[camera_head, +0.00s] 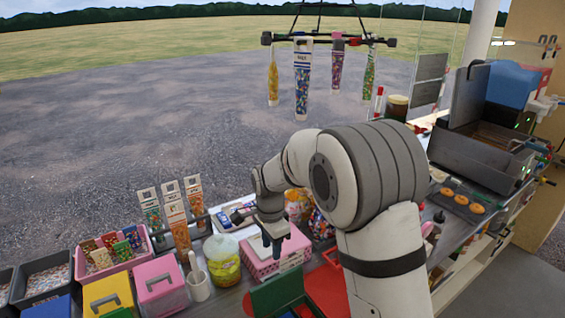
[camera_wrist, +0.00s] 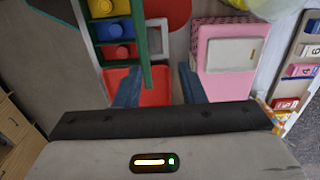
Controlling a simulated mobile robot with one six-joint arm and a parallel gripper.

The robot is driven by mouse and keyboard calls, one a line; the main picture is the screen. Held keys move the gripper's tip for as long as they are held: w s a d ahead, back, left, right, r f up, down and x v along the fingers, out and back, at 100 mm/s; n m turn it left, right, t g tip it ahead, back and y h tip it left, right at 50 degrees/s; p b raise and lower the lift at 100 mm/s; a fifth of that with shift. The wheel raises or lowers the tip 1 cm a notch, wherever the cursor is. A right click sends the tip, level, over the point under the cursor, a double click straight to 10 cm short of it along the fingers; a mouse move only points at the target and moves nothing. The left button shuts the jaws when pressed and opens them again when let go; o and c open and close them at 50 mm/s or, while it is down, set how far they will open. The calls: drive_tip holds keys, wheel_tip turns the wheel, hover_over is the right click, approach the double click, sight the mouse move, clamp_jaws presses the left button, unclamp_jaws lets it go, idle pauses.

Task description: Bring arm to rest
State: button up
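My arm reaches over the counter, bent at the elbow, with my gripper (camera_head: 272,246) pointing down at the front edge of a pink basket (camera_head: 262,270). In the wrist view my gripper (camera_wrist: 160,72) shows two blue fingers set apart, with nothing held between them. The pink basket with a pale lid (camera_wrist: 231,52) lies to the right of the fingers there. I cannot tell how high the fingertips are above these things.
Sweet bags hang from a rack (camera_head: 330,42) above the back. A tray of doughnuts (camera_head: 458,203) and a dark open-lidded appliance (camera_head: 478,150) stand right.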

drive_tip(key=s+d+r+n+t+b, duration=0.1)
drive_tip(key=s+d+r+n+b, duration=0.1)
drive_tip(key=s+d+r+n, duration=0.25)
drive_tip(key=s+d+r+n+t+b, duration=0.1)
drive_tip(key=s+d+r, duration=0.2)
drive_tip(key=s+d, duration=0.4)
drive_tip(key=s+d+n+b, duration=0.1)
drive_tip(key=s+d+n, duration=0.1)
drive_tip(key=s+d, duration=0.2)
drive_tip(key=s+d+n+t+b, duration=0.1)
drive_tip(key=s+d+n, duration=0.2)
drive_tip(key=s, duration=0.6)
drive_tip(key=shift+s+d+f+n, duration=0.15)
drive_tip(key=shift+d+f+n, duration=0.2)
drive_tip(key=shift+d, duration=0.35)
